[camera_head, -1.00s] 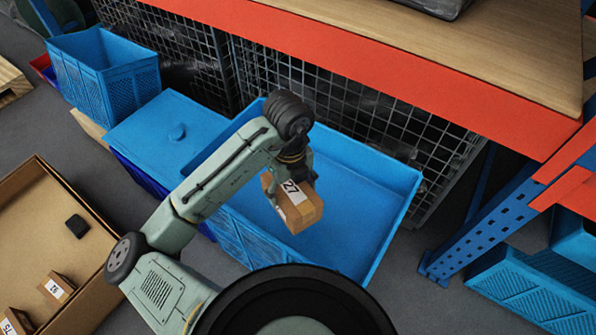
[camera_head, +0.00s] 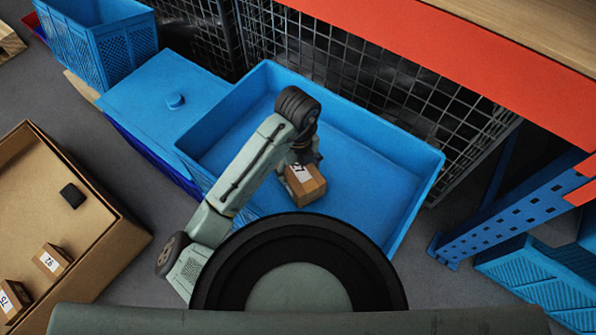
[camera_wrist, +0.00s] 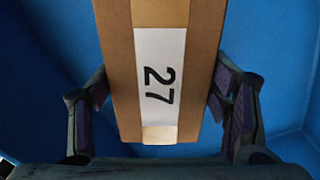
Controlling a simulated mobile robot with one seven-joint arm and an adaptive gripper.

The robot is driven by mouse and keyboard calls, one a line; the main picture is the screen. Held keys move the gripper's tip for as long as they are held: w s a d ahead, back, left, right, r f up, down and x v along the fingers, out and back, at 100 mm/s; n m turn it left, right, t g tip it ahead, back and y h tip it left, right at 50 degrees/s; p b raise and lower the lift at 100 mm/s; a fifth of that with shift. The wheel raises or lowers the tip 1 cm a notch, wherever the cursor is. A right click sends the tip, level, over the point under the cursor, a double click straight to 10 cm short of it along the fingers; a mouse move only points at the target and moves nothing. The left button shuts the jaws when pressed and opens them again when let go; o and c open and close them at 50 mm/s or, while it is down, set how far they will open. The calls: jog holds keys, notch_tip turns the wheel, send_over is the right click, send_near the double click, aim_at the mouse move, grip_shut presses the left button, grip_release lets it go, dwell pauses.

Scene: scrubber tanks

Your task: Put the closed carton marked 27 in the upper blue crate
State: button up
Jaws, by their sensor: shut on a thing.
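The closed brown carton marked 27 (camera_head: 305,186) is held over the inside of the large open blue crate (camera_head: 408,170). In the wrist view the carton (camera_wrist: 160,75) fills the middle, its white label with 27 facing the camera. My gripper (camera_head: 303,168) is shut on it, with one finger on each side, as the wrist view (camera_wrist: 163,100) shows. Blue crate surfaces lie behind the carton. I cannot tell whether the carton touches the crate floor. Part of the crate's near side is hidden by my arm and body.
A blue lidded bin (camera_head: 165,100) stands left of the crate, and another open blue crate (camera_head: 105,50) is beyond it. A large open carton (camera_head: 100,215) at left holds small cartons and a black item. A wire mesh and an orange shelf beam (camera_head: 450,60) border the back.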

jog(key=shift+f, duration=1.2)
jog(key=shift+f+b, duration=0.25)
jog(key=shift+b, duration=0.1)
jog(key=o, duration=1.4)
jog(key=shift+r, duration=0.1)
notch_tip(320, 180, up, 12)
jog(key=shift+r+p, duration=0.2)
jog(key=shift+p, duration=1.05)
